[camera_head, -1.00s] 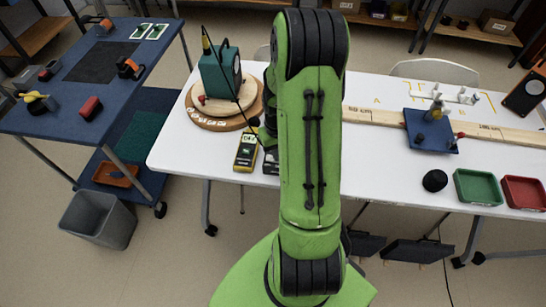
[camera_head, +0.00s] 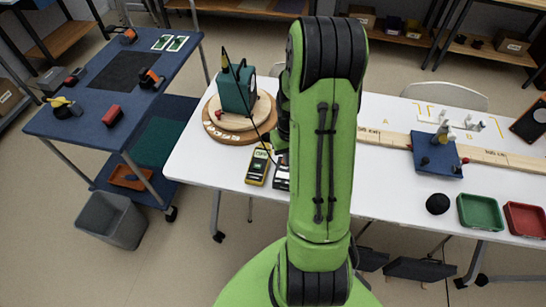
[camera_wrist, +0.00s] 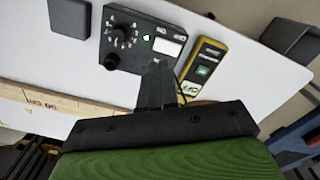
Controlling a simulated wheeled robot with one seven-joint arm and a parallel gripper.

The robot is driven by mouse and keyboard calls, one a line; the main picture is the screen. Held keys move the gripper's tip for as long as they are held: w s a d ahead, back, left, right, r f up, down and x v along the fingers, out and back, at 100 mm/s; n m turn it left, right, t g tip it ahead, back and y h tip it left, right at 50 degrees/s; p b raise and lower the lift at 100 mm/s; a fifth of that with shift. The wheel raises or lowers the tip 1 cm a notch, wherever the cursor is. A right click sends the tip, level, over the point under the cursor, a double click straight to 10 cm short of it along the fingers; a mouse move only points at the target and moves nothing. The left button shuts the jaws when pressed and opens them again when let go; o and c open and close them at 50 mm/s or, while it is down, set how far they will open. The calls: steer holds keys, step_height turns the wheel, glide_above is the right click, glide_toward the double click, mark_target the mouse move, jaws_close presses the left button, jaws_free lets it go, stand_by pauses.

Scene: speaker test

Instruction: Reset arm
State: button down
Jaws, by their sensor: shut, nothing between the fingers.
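My gripper (camera_wrist: 160,68) is shut and empty in the wrist view, its two dark fingers together. It is over the white table (camera_wrist: 105,75), its tips overlapping the lower edge of a black control box (camera_wrist: 128,60) with a dial and a green light. I cannot tell its height above the box. In the head view my green arm rises in the middle and hides most of the gripper; only dark parts show at its left edge, above the control box (camera_head: 282,178).
A yellow meter (camera_head: 257,167) lies beside the box. A teal speaker (camera_head: 235,90) stands on a round wooden base (camera_head: 222,131). A ruled plank (camera_head: 385,138), blue stand (camera_head: 436,160), green tray (camera_head: 479,227) and red tray (camera_head: 512,205) are right. A blue cart (camera_head: 75,125) is left.

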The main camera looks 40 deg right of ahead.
steer(key=a+r+n+t+h, duration=0.1)
steer(key=a+r+n+t, duration=0.15)
steer(key=a+r, duration=1.05)
steer(key=s+a+r+n+t+y, duration=0.1)
steer(key=s+a+r+n+t, duration=0.1)
steer(key=s+a+r, duration=0.5)
steer(key=s+r+t, duration=0.1)
steer(key=s+r, duration=0.1)
steer(key=s, duration=0.2)
steer(key=shift+r, duration=0.15)
steer(key=shift+s, duration=0.1)
